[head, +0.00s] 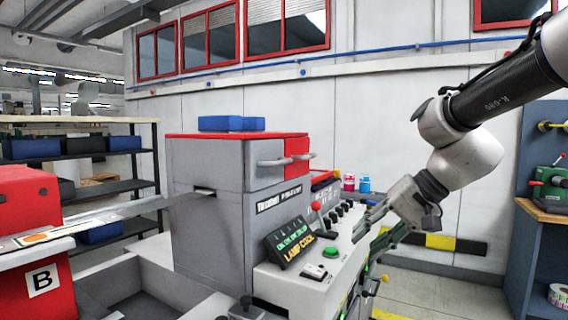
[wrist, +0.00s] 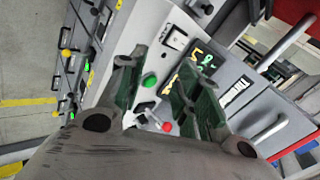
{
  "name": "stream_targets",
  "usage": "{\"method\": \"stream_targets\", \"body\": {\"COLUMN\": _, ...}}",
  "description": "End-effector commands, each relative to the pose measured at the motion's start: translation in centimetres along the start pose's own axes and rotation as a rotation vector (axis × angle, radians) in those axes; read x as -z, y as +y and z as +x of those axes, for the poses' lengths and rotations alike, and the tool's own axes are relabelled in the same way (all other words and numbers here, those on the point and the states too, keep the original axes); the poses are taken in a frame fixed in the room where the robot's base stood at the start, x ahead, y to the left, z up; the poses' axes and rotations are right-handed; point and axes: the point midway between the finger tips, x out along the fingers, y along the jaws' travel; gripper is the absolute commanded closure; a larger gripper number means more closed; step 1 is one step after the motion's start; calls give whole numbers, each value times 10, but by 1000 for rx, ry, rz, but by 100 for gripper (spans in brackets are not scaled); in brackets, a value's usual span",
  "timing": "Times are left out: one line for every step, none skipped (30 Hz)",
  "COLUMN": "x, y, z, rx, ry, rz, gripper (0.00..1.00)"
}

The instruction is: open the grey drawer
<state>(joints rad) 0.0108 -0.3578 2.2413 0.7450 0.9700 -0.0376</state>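A grey cabinet-like unit with a red top (head: 215,165) stands in the middle of the head view. Its right-hand face has a grey front (head: 262,175) and a red front (head: 297,147), with bar handles (head: 272,161) standing out from them. I take the grey front to be the grey drawer; it looks closed. In the wrist view a bar handle (wrist: 268,130) shows on a grey front at the right. My gripper (head: 378,226) is right of the unit, over the control panel, apart from the handles. In the wrist view its fingers (wrist: 158,75) are spread and empty.

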Motion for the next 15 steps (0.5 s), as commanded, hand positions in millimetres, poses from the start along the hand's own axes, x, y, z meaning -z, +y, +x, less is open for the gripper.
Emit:
{"method": "stream_targets", "body": {"x": 16, "y": -33, "z": 7, "rx": 106, "ry": 11, "rz": 57, "gripper": 66}}
{"method": "stream_targets", "body": {"x": 25, "y": -54, "z": 9, "rx": 173, "ry": 19, "rz": 91, "gripper": 66}}
{"method": "stream_targets", "body": {"x": 36, "y": -80, "z": 9, "rx": 259, "ry": 32, "rz": 130, "gripper": 66}}
{"method": "stream_targets", "body": {"x": 43, "y": -99, "z": 7, "rx": 319, "ry": 41, "rz": 155, "gripper": 66}}
{"method": "stream_targets", "body": {"x": 50, "y": -116, "z": 4, "rx": 376, "ry": 51, "rz": 176, "gripper": 66}}
{"method": "stream_targets", "body": {"x": 58, "y": -136, "z": -1, "rx": 441, "ry": 63, "rz": 200, "gripper": 66}}
{"method": "stream_targets", "body": {"x": 62, "y": -150, "z": -6, "rx": 487, "ry": 72, "rz": 214, "gripper": 66}}
{"method": "stream_targets", "body": {"x": 65, "y": -161, "z": -10, "rx": 524, "ry": 79, "rz": 225, "gripper": 66}}
{"method": "stream_targets", "body": {"x": 69, "y": -173, "z": -16, "rx": 567, "ry": 88, "rz": 236, "gripper": 66}}
{"method": "stream_targets", "body": {"x": 70, "y": -180, "z": -19, "rx": 591, "ry": 92, "rz": 243, "gripper": 66}}
{"method": "stream_targets", "body": {"x": 72, "y": -185, "z": -21, "rx": 609, "ry": 95, "rz": 250, "gripper": 66}}
{"method": "stream_targets", "body": {"x": 72, "y": -189, "z": -21, "rx": 625, "ry": 96, "rz": 257, "gripper": 66}}
{"method": "stream_targets", "body": {"x": 73, "y": -192, "z": -21, "rx": 633, "ry": 96, "rz": 260, "gripper": 66}}
{"method": "stream_targets", "body": {"x": 73, "y": -194, "z": -19, "rx": 637, "ry": 96, "rz": 261, "gripper": 66}}
{"method": "stream_targets", "body": {"x": 73, "y": -196, "z": -16, "rx": 635, "ry": 97, "rz": 254, "gripper": 66}}
